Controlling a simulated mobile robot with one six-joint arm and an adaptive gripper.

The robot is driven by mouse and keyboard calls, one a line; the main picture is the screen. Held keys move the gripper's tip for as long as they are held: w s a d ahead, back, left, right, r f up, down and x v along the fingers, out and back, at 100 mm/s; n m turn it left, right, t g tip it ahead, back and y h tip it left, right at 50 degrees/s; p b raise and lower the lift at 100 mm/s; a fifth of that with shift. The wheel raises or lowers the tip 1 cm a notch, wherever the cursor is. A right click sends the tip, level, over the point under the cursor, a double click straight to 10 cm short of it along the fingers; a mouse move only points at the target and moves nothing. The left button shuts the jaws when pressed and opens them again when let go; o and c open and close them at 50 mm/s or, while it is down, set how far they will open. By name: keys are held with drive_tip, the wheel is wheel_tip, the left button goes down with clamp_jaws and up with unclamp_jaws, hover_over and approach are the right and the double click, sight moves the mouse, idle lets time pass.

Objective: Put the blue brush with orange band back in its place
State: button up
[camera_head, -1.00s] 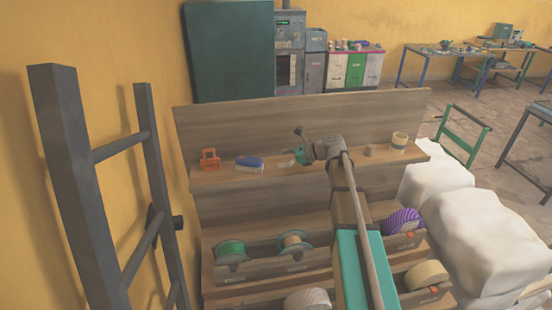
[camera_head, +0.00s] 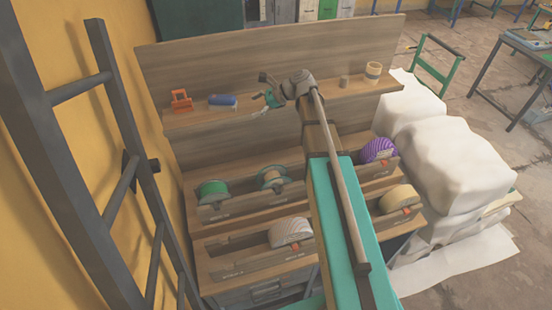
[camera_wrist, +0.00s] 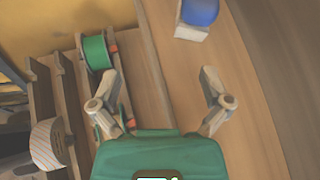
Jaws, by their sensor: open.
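A blue brush (camera_head: 222,100) lies on the upper wooden shelf in the head view, with pale bristles along its lower side. Its blue body (camera_wrist: 200,11) and white bristle end (camera_wrist: 191,33) show at the top edge of the wrist view, partly cut off. I cannot make out an orange band on it. My gripper (camera_head: 268,100) is just right of the brush along the shelf, apart from it. In the wrist view my gripper (camera_wrist: 160,80) has its two fingers spread wide with nothing between them.
An orange frame-like piece (camera_head: 181,101) stands left of the brush. A small brown cylinder (camera_head: 344,81) and a tape roll (camera_head: 373,73) stand at the shelf's right. Below are spools, including green (camera_head: 213,193) and purple (camera_head: 378,150). A dark ladder (camera_head: 75,160) stands at left.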

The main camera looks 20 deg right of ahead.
drive_tip(key=s+d+f+n+g+h, duration=0.1)
drive_tip(key=s+f+n+h, duration=0.3)
drive_tip(key=s+n, duration=0.5)
drive_tip(key=s+d+f+n+g+h, duration=0.1)
drive_tip(key=s+f+n+h, duration=0.4)
drive_tip(key=s+n, duration=0.5)
drive_tip(key=s+g+h, duration=0.1)
drive_tip(key=s+h, duration=0.1)
drive_tip(key=s, duration=0.1)
drive_tip(key=shift+d+g, duration=0.15)
drive_tip(key=shift+g, duration=0.25)
drive_tip(key=shift+s+f, duration=0.1)
wheel_tip(320, 180, down, 14)
drive_tip(key=b, duration=1.3)
drive_tip(key=shift+b, duration=0.4)
drive_tip(key=shift+r, duration=0.2)
